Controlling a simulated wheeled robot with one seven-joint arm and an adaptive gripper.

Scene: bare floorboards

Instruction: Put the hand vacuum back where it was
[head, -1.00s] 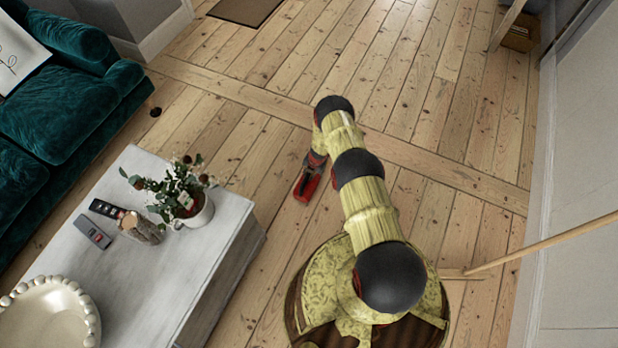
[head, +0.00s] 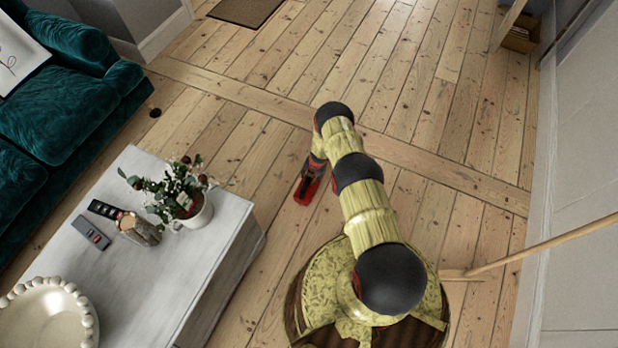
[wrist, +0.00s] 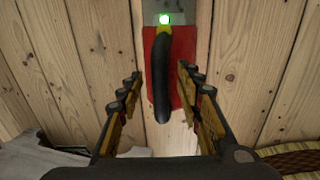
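The hand vacuum (wrist: 185,72) shows in the wrist view with a red body, a curved black handle and a grey front part with a green light. It lies on the floorboards. In the head view a red shape, which looks like the vacuum (head: 307,191), is on the floor right of the coffee table. My gripper (wrist: 160,76) is open, with one finger on each side of the black handle and visible gaps between. Whether the fingertips reach down to handle height is hard to tell. In the head view my gripper (head: 314,170) is small and partly hidden by my arm.
A pale coffee table (head: 150,275) stands at left with a plant pot (head: 196,213), remotes and a beaded bowl (head: 45,310). A teal sofa (head: 65,110) is beyond it. A wooden pole (head: 540,243) slants at right. The floor ahead is clear up to a doormat (head: 245,10).

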